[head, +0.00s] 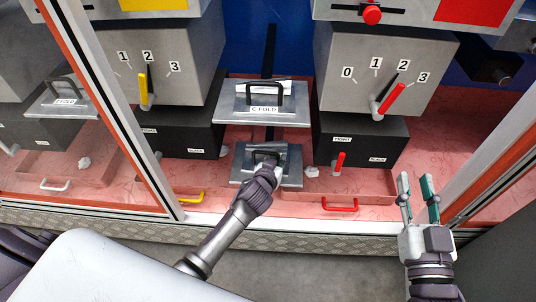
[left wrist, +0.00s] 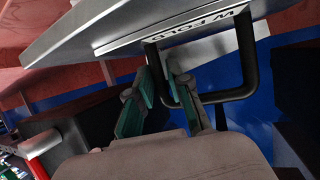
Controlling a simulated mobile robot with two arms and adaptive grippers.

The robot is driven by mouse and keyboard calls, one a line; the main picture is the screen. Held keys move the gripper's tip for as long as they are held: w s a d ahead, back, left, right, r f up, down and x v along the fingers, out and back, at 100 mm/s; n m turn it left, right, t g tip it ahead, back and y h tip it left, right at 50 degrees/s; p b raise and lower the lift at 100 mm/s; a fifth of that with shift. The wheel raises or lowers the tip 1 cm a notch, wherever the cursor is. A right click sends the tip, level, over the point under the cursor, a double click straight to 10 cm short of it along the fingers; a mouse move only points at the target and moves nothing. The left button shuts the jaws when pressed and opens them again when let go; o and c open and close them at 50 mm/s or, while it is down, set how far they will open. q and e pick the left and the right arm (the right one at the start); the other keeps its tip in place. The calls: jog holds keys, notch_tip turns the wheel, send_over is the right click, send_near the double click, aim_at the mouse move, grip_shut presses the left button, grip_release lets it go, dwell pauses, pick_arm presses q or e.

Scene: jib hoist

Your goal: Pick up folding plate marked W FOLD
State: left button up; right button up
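The folding plate marked W FOLD (left wrist: 110,28) shows in the left wrist view, its label upside down, with a black loop handle (left wrist: 248,60). In the head view the lower centre plate (head: 292,165) lies under my left gripper (head: 266,163), and its label is hidden. In the left wrist view my left gripper (left wrist: 165,85) has its fingers on either side of one leg of the handle. They look parted, with a small gap to the handle. My right gripper (head: 419,190) is open and empty at the right, in front of the cabinet.
A C FOLD plate (head: 262,106) sits just above. Grey dial boxes (head: 160,60) stand on both sides, with a yellow lever at left and a red lever (head: 391,98) at right. Metal posts (head: 115,110) frame the opening. Red and yellow handles line the front floor.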

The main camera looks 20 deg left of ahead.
pick_arm(q)
jog(key=shift+w, duration=0.15)
pick_arm(e)
jog(key=shift+r, duration=0.3)
pick_arm(q)
jog(key=shift+c, duration=0.3)
grip_shut()
jog(key=shift+r, duration=0.15)
